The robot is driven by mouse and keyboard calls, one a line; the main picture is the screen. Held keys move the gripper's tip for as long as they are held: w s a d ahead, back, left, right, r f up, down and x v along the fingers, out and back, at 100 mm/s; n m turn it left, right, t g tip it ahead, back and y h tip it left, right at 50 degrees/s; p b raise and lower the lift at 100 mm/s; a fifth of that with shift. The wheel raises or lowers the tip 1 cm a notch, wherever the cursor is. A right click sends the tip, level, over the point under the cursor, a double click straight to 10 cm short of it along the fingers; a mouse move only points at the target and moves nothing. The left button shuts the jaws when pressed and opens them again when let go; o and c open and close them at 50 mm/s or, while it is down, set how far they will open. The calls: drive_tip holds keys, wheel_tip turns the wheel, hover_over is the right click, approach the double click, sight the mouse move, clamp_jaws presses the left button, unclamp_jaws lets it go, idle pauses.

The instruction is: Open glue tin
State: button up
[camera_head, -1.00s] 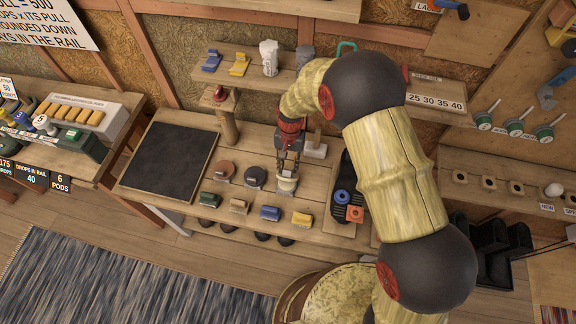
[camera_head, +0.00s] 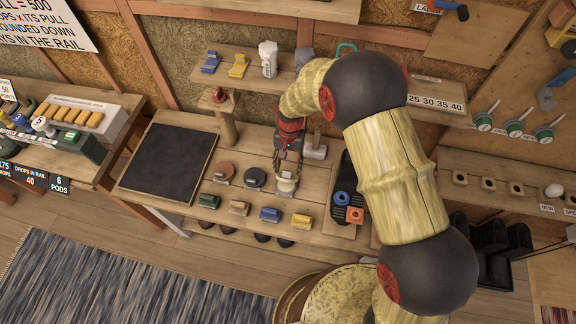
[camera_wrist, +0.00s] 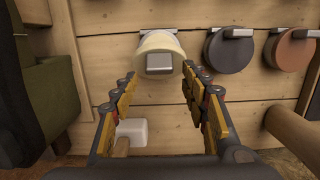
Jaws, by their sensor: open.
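A cream, round tin (camera_head: 286,186), seemingly the glue tin, stands on the wooden bench. In the wrist view the cream tin (camera_wrist: 160,42) has a grey metal piece on its near side. My gripper (camera_head: 287,171) is just above and behind the tin in the head view. In the wrist view my gripper (camera_wrist: 159,80) is open, its two fingers apart and pointing toward the tin, with nothing held between them. Whether a fingertip touches the tin cannot be told.
A dark disc (camera_head: 255,178) and a brown disc (camera_head: 225,171) lie left of the tin. Several coloured blocks line the front edge, including a blue one (camera_head: 270,214). A black tray (camera_head: 347,190) is at right. A pale-headed mallet (camera_wrist: 131,131) lies beneath my fingers.

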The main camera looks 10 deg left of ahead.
wheel_tip(320, 180, up, 7)
drive_tip(key=w, duration=0.1)
drive_tip(key=shift+f, duration=0.1)
drive_tip(key=shift+c, duration=0.2)
